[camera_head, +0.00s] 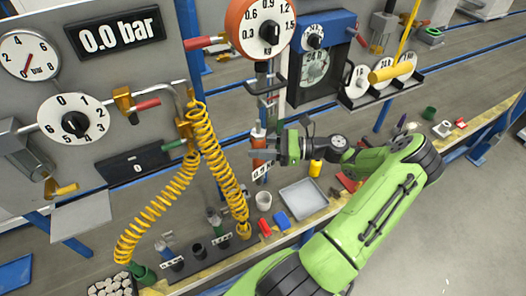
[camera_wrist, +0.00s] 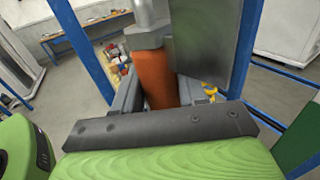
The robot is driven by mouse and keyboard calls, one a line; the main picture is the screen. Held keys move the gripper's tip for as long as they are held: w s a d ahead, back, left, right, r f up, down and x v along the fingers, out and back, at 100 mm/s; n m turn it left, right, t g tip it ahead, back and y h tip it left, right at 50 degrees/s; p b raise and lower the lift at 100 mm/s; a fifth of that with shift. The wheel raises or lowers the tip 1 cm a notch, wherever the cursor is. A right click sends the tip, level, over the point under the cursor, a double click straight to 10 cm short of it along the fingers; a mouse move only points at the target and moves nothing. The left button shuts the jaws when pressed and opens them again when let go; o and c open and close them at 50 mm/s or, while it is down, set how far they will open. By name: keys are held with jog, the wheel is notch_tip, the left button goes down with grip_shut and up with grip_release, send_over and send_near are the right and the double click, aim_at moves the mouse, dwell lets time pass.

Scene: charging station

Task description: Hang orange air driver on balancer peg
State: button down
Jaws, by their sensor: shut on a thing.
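The orange air driver (camera_head: 259,146) is upright in my gripper (camera_head: 270,148), in front of the grey panel. In the wrist view the orange body (camera_wrist: 156,78) stands between the gripper's fingers, with a grey metal part above it. The fingers are shut on the body. The balancer (camera_head: 260,28) is a round orange-rimmed dial at the top, marked 0.3 to 1.5. A dark bracket (camera_head: 264,86) hangs below it, above the driver. The peg itself is hard to make out, and I cannot tell whether the driver touches it.
Coiled yellow hoses (camera_head: 212,150) hang just left of the driver. A dark box with a gauge (camera_head: 315,68) and a shelf of round dials (camera_head: 378,82) are to the right.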

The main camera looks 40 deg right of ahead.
jog(key=shift+w+d+b, duration=0.2)
jog(key=shift+w+b, duration=0.15)
jog(key=shift+w, duration=0.5)
jog(key=shift+w+d+f+p, duration=0.2)
jog(key=shift+w+f+p, duration=0.1)
jog(key=shift+w+p, duration=0.25)
jog(key=shift+f, duration=0.2)
jog(key=c, duration=0.5)
grip_release()
jog(key=shift+c, duration=0.2)
